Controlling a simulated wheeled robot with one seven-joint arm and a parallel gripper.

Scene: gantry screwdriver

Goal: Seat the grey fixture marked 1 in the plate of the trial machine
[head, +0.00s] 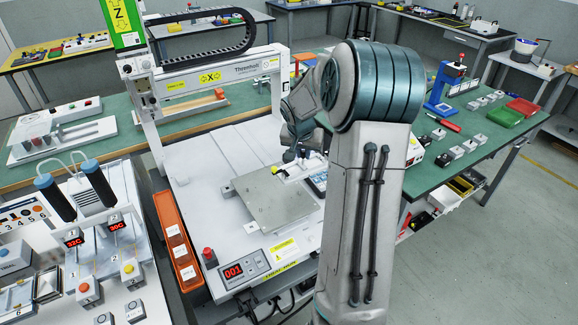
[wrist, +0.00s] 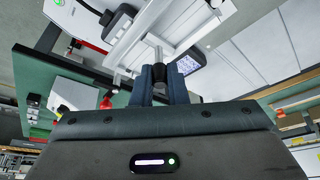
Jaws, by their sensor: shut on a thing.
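The trial machine is a white gantry with a flat grey plate (head: 268,200) on its bed. My arm comes down from the right, and its wrist end is over the back right of the plate. My gripper (wrist: 162,84) is shut, its two dark fingers close together on a small grey piece (wrist: 155,47) that shows just beyond them. I cannot read a mark 1 on this piece, and the fingers hide part of it. In the head view the fingertips and held piece are too small and too covered to make out clearly.
A keypad (head: 318,183) lies right of the plate and also shows in the wrist view (wrist: 187,65). A control box (head: 243,270) with a red 001 display stands at the bed's front. An orange tray (head: 178,240) runs along the left. The gantry beam (head: 215,75) crosses behind.

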